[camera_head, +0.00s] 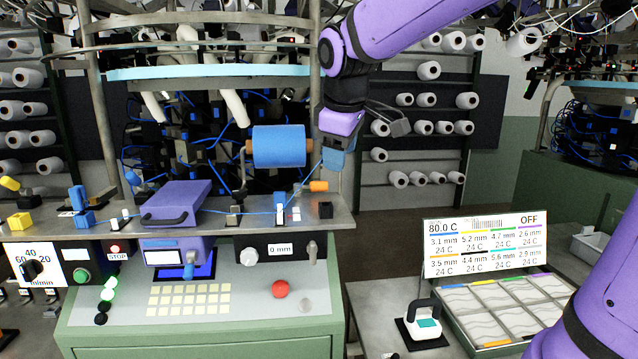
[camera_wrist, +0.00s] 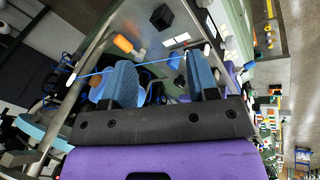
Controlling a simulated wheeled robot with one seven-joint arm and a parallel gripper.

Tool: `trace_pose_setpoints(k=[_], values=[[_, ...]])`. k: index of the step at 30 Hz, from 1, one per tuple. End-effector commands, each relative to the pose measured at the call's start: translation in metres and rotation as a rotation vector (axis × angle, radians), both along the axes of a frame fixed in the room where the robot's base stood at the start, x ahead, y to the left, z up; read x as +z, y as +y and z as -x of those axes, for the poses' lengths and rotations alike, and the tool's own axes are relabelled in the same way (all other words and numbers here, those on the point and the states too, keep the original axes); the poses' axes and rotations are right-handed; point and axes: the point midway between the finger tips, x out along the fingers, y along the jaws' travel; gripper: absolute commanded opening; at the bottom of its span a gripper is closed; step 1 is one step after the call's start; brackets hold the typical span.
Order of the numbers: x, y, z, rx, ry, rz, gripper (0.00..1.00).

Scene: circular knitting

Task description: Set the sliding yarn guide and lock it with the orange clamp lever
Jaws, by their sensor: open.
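The orange clamp lever (camera_head: 318,185) sits on a small grey fitting above the shelf's right end. It also shows at the upper left of the wrist view (camera_wrist: 123,43). A blue upright piece (camera_head: 280,206), apparently the sliding yarn guide, stands just left of it beside white scale marks. Blue yarn runs along the shelf and up near my gripper. My gripper (camera_head: 337,160) hangs above and slightly right of the lever, apart from it. In the wrist view its two blue fingers (camera_wrist: 161,80) are spread, with nothing clearly held; the yarn passes near their tips.
A blue spool (camera_head: 279,146) stands left of my gripper. A black block (camera_head: 325,210) sits at the shelf's right end. Below are a box reading 0 mm (camera_head: 280,249) and a red button (camera_head: 280,288). A display panel (camera_head: 484,246) and sample tray stand at right.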

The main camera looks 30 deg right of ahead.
Motion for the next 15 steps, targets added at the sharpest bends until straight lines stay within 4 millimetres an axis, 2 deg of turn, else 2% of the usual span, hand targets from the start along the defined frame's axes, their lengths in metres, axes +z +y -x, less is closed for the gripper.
trace_pose_setpoints(k=[1, 3, 9, 12, 15], values=[[-0.002, -0.004, -0.021, 0.047, 0.021, 0.017, 0.54], [-0.003, -0.009, -0.046, 0.124, 0.043, 0.044, 0.54], [-0.014, -0.026, -0.112, 0.327, 0.096, 0.098, 0.54], [-0.019, -0.034, -0.135, 0.402, 0.109, 0.112, 0.54], [-0.023, -0.039, -0.15, 0.451, 0.117, 0.121, 0.54]])
